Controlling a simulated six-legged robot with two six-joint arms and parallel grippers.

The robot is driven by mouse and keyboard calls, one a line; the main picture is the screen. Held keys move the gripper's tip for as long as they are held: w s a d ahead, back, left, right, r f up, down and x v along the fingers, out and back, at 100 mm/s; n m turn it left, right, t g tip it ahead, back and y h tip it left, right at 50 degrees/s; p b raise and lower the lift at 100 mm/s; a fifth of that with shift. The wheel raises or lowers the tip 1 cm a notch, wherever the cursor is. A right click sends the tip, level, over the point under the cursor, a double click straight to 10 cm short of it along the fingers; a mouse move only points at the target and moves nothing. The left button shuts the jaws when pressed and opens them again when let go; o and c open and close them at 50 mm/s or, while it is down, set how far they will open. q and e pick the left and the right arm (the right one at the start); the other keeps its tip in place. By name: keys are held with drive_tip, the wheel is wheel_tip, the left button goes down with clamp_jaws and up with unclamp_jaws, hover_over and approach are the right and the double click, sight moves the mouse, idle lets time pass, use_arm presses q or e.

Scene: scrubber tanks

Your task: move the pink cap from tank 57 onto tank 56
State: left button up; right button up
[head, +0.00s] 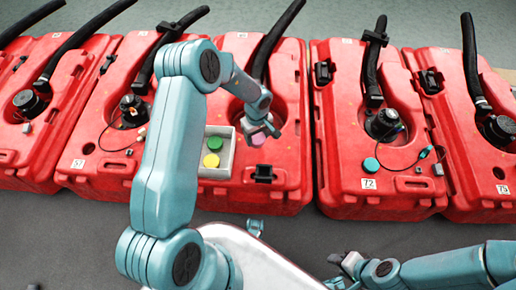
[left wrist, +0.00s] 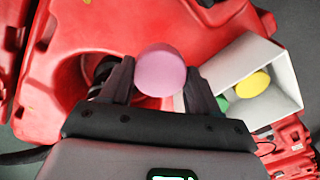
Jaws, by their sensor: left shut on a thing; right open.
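My left gripper (head: 260,131) is shut on the pink cap (head: 258,140), over the front part of the middle red tank (head: 290,150). In the left wrist view the pink cap (left wrist: 160,70) sits between the two dark fingers, with red tank surface behind it. Whether the cap touches the tank is unclear. The tank to the left (head: 98,140) has a label that seems to read 57. I see no label reading 56; my left arm hides part of the middle tank. My right gripper (head: 342,270) is open and empty, low in front of the tanks.
A pale tray (head: 230,172) with a green cap (head: 214,143) and a yellow cap (head: 211,160) is just left of my left gripper. Tank 72 (head: 345,150) at right bears a teal cap (head: 371,164). Black hoses rise from the tanks. Grey floor in front is clear.

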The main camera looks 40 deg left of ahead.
sight(258, 145)
use_arm(q)
wheel_tip(258, 145, down, 6)
drive_tip(key=shift+f+b, duration=0.15)
drive_tip(key=shift+b, duration=0.95)
drive_tip(key=shift+d, duration=0.1)
drive_tip(key=o, duration=1.2)
